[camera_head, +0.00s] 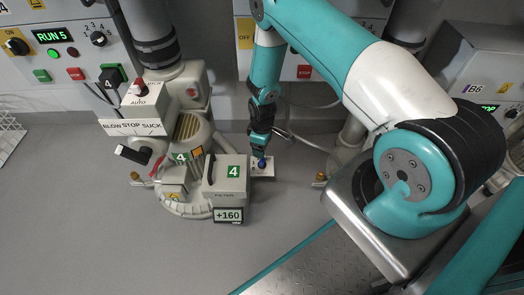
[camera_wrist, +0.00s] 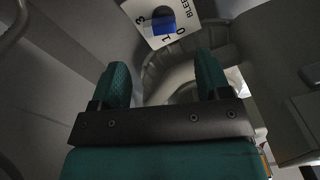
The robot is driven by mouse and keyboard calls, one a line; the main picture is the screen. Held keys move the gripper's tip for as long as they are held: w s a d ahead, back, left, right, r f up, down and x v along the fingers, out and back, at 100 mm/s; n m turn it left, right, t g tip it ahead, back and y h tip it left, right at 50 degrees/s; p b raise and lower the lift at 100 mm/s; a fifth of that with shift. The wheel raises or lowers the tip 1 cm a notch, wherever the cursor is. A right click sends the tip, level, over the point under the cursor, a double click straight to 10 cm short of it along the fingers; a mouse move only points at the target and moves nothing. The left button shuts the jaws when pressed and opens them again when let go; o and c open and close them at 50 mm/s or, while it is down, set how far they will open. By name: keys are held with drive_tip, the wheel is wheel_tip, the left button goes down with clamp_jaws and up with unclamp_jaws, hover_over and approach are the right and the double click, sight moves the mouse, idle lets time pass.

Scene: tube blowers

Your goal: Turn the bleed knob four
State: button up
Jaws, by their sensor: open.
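The bleed knob (camera_head: 262,163) is a small blue knob on a white plate, just right of the filter box (camera_head: 226,187) marked with a green 4. In the wrist view the blue knob (camera_wrist: 163,25) is at the top, on a white dial plate (camera_wrist: 190,27) with "BLEE", 3, 1 and 0 readable. My gripper (camera_head: 261,145) points down just above the knob in the head view. In the wrist view my gripper (camera_wrist: 163,78) is open, with two green fingers apart and nothing between them. The knob lies beyond the fingertips, apart from them.
Blower 4 (camera_head: 189,145) with its lever and BLOW/STOP/SUCK sign stands left of the knob. The filter display (camera_head: 228,215) reads +160. A panel (camera_head: 62,45) showing RUN 5 is at upper left. Open grey floor (camera_head: 80,220) lies at lower left.

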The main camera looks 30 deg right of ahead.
wheel_tip(320, 180, up, 9)
drive_tip(key=p, duration=0.2)
drive_tip(key=shift+p, duration=0.3)
drive_tip(key=shift+r, duration=0.1)
